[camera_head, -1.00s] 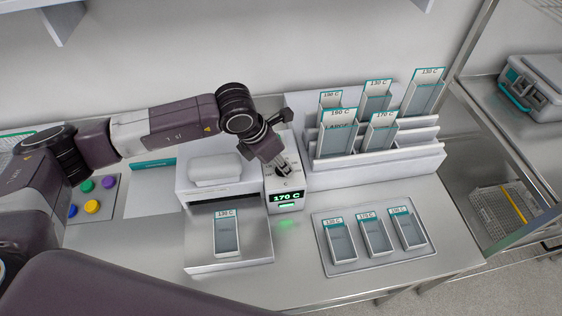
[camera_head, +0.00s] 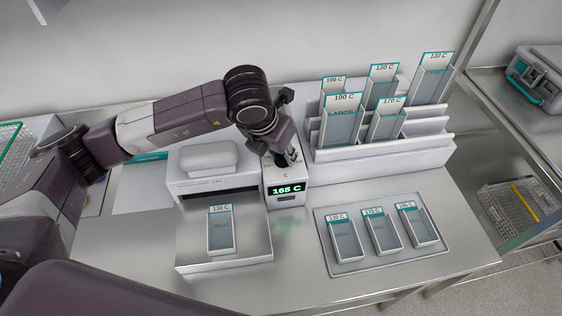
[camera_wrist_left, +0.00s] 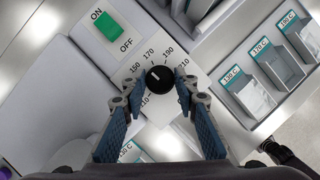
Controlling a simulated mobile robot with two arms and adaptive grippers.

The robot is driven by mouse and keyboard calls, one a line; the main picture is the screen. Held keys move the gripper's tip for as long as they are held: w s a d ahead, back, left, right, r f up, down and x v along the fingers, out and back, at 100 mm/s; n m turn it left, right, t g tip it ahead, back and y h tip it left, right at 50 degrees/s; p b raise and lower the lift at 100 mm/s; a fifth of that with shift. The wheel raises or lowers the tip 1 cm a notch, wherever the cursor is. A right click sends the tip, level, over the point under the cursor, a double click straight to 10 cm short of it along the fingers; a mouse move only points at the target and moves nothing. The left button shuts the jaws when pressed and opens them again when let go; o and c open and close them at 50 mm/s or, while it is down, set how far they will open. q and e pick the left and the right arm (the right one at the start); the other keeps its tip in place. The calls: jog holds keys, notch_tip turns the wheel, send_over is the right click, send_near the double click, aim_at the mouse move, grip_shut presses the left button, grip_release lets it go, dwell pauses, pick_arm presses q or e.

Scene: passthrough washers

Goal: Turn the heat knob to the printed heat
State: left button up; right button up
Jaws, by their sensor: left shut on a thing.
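The black heat knob (camera_wrist_left: 160,79) sits on the white control panel (camera_wrist_left: 190,52), with dial numbers such as 150, 170, 190 and 210 around it. Its white mark points between 150 and 170. My left gripper (camera_head: 288,160) reaches down onto the panel, shut on the knob; in the left wrist view the fingers flank it. The green display (camera_head: 286,189) reads 165 C. A pouch (camera_head: 221,236) with a printed label that looks like 130 C lies on the sealer's front tray (camera_head: 190,244). The knob is hidden in the head view. My right gripper is out of view.
A green ON/OFF switch (camera_wrist_left: 108,26) is beside the knob. A white rack (camera_head: 400,155) with several labelled pouches stands at right. A tray (camera_head: 362,263) with three pouches lies in front of it. The bench front is clear between the trays.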

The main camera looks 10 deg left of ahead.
pick_arm(q)
jog(key=n+b, duration=0.1)
jog(key=n+y+b, duration=0.1)
jog(key=n+b, duration=0.2)
jog(key=b, duration=0.1)
jog(key=shift+d+f+n+y, duration=0.2)
jog(key=shift+d+n+y, duration=0.05)
jog(key=shift+n+y, duration=0.15)
jog(key=shift+r+n+y+b, duration=0.1)
jog(key=shift+n+y+b, duration=0.3)
jog(key=shift+n+b, duration=0.45)
jog(key=shift+r+n+y, duration=0.2)
jog(key=shift+n+y, duration=0.2)
jog(key=shift+n, duration=0.85)
jog(key=shift+w+n+g+y+p, duration=0.1)
jog(key=shift+n+g+y+p, duration=0.25)
jog(key=shift+n, duration=0.65)
jog(key=o, duration=1.2)
jog(key=shift+f, duration=0.1)
jog(key=shift+c, duration=0.2)
